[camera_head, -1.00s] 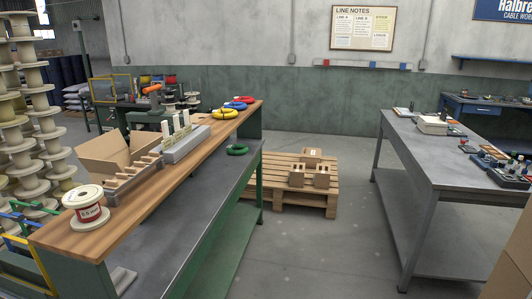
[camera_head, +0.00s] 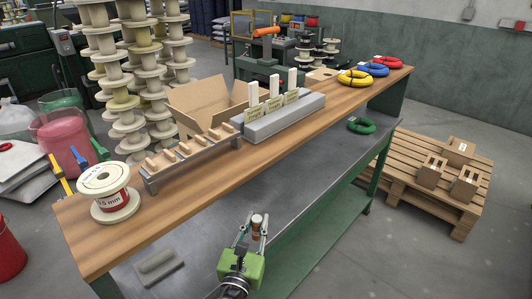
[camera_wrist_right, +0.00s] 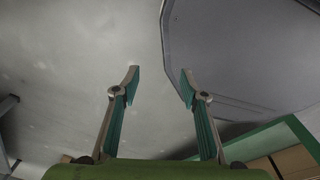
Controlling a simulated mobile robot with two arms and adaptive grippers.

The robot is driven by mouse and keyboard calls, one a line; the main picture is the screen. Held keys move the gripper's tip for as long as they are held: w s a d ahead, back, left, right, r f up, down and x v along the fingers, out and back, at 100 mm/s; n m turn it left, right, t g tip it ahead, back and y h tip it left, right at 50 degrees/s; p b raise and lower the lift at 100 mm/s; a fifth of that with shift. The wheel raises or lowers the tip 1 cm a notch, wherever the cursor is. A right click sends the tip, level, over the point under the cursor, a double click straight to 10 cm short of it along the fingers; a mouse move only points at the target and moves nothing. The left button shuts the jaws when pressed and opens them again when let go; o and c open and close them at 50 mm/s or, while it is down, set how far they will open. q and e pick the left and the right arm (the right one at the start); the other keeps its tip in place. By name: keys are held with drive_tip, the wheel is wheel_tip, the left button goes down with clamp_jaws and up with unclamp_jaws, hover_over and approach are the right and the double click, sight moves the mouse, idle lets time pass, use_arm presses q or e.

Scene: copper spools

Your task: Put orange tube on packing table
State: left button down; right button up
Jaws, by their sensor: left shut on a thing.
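My left gripper (camera_head: 250,232) is in the lower middle of the head view, in front of the bench. I cannot tell whether this is the orange tube. An orange cylindrical part (camera_head: 266,31) sits on a green machine at the back. The bench has a raised wooden top (camera_head: 215,178) and a lower grey worktop (camera_head: 285,207); no label marks it as the packing table. My right gripper (camera_wrist_right: 160,87) is open and empty in the right wrist view.
A wire spool (camera_head: 108,200), a slotted rack (camera_head: 190,160), an open carton (camera_head: 205,103) and a grey holder (camera_head: 280,120) stand on the wooden top. Coloured cable coils (camera_head: 356,77) lie at its far end. A pallet (camera_head: 440,190) with small boxes stands right. The grey worktop is mostly clear.

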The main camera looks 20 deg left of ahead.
use_arm(q)
drive_tip(key=w+a+r+n+y+b, duration=0.1)
drive_tip(key=w+a, duration=0.2)
drive_tip(key=w, duration=1.2)
drive_tip(key=s+a+f, duration=0.1)
drive_tip(key=s+a, duration=0.1)
drive_tip(key=s, duration=0.4)
drive_tip(key=s+a+f, duration=0.1)
drive_tip(key=s+a, duration=0.2)
drive_tip(key=s, duration=0.3)
drive_tip(key=s+a+f, duration=0.1)
drive_tip(key=s+a, duration=0.1)
drive_tip(key=s, duration=0.4)
drive_tip(key=shift+s+a+f, duration=0.1)
drive_tip(key=shift+a+f, duration=0.05)
drive_tip(key=shift+a, duration=0.05)
drive_tip(key=f+b, duration=0.3)
drive_tip(key=shift+s+a+f+n+g+y+b, duration=0.1)
drive_tip(key=shift+s+f+n+g+y+b, duration=0.2)
drive_tip(key=shift+f+y, duration=0.1)
drive_tip(key=shift+r, duration=0.1)
use_arm(e)
drive_tip(key=f, duration=0.1)
drive_tip(key=s+f, duration=0.1)
drive_tip(key=f, duration=0.2)
drive_tip(key=shift+s+a+f, duration=0.15)
drive_tip(key=shift+a+f, duration=0.15)
drive_tip(key=shift+f, duration=0.1)
